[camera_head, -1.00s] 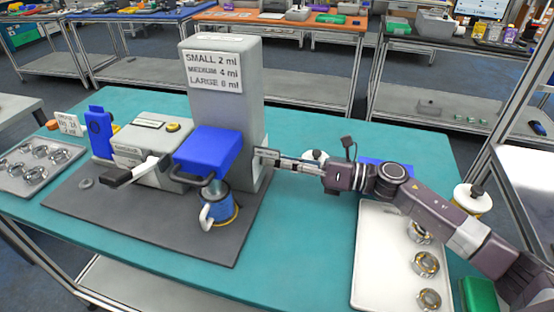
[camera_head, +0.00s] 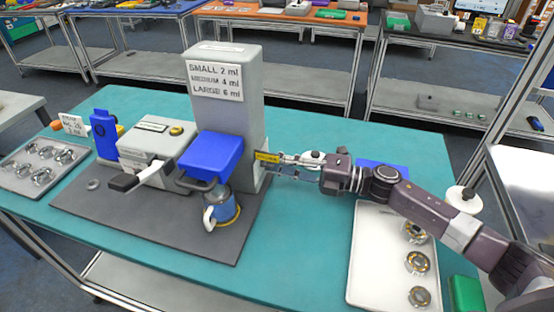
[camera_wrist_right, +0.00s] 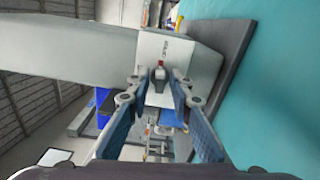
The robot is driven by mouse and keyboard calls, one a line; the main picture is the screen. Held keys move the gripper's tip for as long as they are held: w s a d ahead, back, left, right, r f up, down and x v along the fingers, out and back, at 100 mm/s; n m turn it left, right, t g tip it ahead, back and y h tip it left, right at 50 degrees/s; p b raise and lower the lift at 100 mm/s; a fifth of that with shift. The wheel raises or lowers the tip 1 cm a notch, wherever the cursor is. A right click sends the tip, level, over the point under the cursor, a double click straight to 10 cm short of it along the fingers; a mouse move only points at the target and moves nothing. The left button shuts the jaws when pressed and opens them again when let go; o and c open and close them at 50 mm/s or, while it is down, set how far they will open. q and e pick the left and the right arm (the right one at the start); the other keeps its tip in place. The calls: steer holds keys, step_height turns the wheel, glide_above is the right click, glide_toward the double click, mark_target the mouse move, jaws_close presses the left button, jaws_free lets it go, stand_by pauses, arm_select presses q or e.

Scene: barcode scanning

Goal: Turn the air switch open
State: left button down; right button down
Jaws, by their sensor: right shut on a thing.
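My right gripper (camera_head: 284,165) reaches this side from the right. In the right wrist view, its two blue-padded fingers (camera_wrist_right: 160,86) close on the knob from both sides. A small yellow label (camera_head: 267,157) shows at the column by the fingertips in the head view. There the knob itself is hidden or too small to make out. My left gripper is not in view.
A white tray (camera_head: 368,262) with metal rings lies at right, below my arm. The teal table (camera_head: 297,238) is clear between them.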

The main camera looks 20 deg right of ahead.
steer(key=shift+r+m, duration=0.1)
steer(key=shift+m, duration=0.6)
steer(key=shift+p, duration=0.35)
steer(key=c, duration=2)
jaws_free()
steer(key=shift+c, duration=0.2)
steer(key=shift+v, duration=3.75)
